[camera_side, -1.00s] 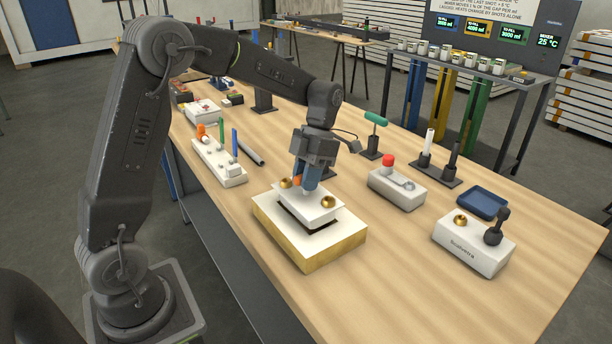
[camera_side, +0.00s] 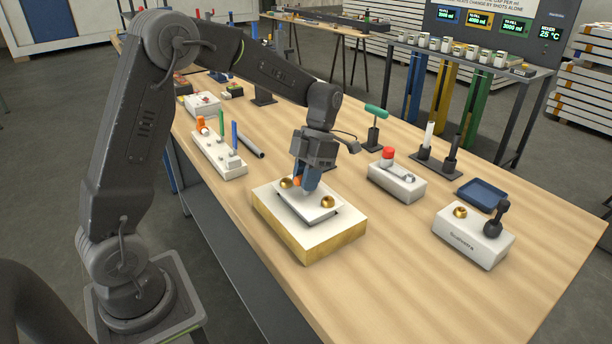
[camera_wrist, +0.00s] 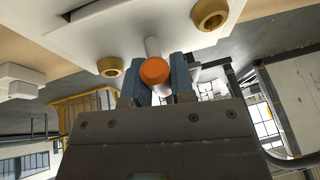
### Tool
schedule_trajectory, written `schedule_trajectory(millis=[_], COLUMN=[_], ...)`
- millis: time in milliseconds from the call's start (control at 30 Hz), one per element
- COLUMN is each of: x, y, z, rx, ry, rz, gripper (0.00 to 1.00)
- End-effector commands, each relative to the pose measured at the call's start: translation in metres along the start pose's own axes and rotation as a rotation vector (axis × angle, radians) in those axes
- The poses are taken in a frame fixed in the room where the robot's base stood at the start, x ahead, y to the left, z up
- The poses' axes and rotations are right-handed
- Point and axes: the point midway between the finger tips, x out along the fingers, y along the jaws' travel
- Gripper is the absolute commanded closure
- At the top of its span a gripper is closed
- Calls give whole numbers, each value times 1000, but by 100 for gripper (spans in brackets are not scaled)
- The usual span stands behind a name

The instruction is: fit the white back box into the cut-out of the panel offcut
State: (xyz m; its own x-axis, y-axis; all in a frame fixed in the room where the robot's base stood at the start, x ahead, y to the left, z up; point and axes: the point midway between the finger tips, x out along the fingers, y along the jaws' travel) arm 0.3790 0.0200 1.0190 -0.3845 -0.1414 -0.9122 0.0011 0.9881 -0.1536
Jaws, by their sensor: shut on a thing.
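The panel offcut (camera_side: 335,238) is a thick block with a white top and yellowish sides, lying on the bench. The white back box (camera_side: 305,208) has brass knobs on its top and sits low in the cut-out. A thin dark gap shows along its front and right edges; its depth inside is hidden. My gripper (camera_side: 307,188), with blue fingers, is right above the box. In the wrist view, my gripper (camera_wrist: 160,78) is shut on a pale stem with an orange end, in front of the box (camera_wrist: 130,40); how the stem joins the box is unclear.
A white block with a red button (camera_side: 398,184) stands right of the panel. Further right are a blue tray (camera_side: 482,195) and a white block with a black knob (camera_side: 470,242). A white tool rack (camera_side: 218,155) stands behind left. The bench front right is clear.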

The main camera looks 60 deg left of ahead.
Motion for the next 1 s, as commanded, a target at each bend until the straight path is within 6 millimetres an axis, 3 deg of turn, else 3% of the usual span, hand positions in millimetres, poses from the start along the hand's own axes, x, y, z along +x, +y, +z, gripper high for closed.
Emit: schedule_trajectory(millis=[1000], x=[5], y=[1], z=[2], rx=[0], ry=[-1], rz=[0], gripper=[100])
